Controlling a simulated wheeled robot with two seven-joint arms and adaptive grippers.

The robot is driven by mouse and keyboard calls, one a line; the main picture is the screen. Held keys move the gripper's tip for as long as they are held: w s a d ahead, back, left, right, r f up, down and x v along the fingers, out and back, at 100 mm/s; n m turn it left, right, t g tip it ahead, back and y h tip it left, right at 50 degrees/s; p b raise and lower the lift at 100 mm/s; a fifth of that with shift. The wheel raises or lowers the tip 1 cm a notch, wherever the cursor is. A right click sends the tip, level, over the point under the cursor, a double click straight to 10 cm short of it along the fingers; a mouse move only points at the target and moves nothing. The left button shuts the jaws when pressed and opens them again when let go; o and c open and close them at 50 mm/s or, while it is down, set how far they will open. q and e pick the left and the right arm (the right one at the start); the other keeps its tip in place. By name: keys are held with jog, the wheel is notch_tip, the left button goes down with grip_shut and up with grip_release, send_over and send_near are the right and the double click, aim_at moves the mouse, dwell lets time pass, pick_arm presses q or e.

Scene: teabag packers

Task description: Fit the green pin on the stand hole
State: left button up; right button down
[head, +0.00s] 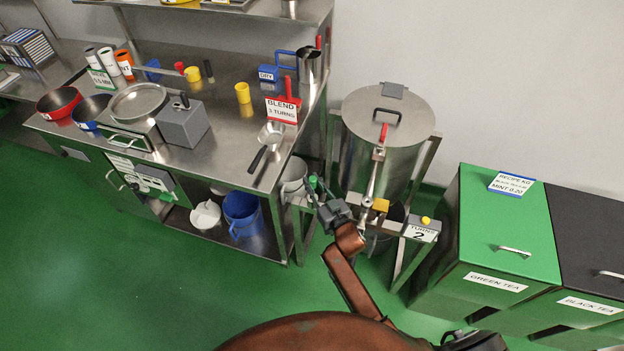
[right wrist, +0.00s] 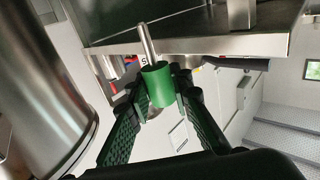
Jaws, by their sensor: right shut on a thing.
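My right gripper (head: 318,197) is beside the left side of the metal stand (head: 428,165) that carries the steel drum (head: 385,140). It is shut on the green pin (head: 313,182), whose green end shows above the fingers. In the right wrist view the green head of the pin (right wrist: 162,85) sits between the fingers of the gripper (right wrist: 160,103), with a bare metal shaft sticking out. The stand hole cannot be made out; the gripper and arm cover part of the stand. My left gripper is not in view.
A steel workbench (head: 225,75) stands to the left, with a blue bucket (head: 242,213) on its lower shelf. The stand carries a sign reading 2 (head: 421,232). Green (head: 505,240) and black (head: 590,250) tea bins stand at the right. The green floor (head: 150,290) is clear at front left.

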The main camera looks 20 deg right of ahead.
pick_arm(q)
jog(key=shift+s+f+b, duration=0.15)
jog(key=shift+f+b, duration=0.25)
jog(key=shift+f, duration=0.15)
pick_arm(e)
jog(key=shift+f, duration=0.95)
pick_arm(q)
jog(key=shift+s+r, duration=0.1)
pick_arm(e)
jog(key=shift+r, duration=0.1)
pick_arm(q)
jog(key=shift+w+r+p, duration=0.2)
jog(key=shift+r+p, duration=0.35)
jog(key=shift+p, duration=0.1)
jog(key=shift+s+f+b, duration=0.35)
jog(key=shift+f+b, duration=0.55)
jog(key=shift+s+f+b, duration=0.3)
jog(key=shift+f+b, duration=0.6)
pick_arm(e)
jog(key=shift+f, duration=2.85)
jog(key=c, duration=1.7)
grip_release()
jog(key=shift+o, duration=0.2)
jog(key=s+d, duration=0.2)
jog(key=s, duration=0.9)
jog(key=shift+s, duration=0.35)
jog(key=shift+d, duration=0.15)
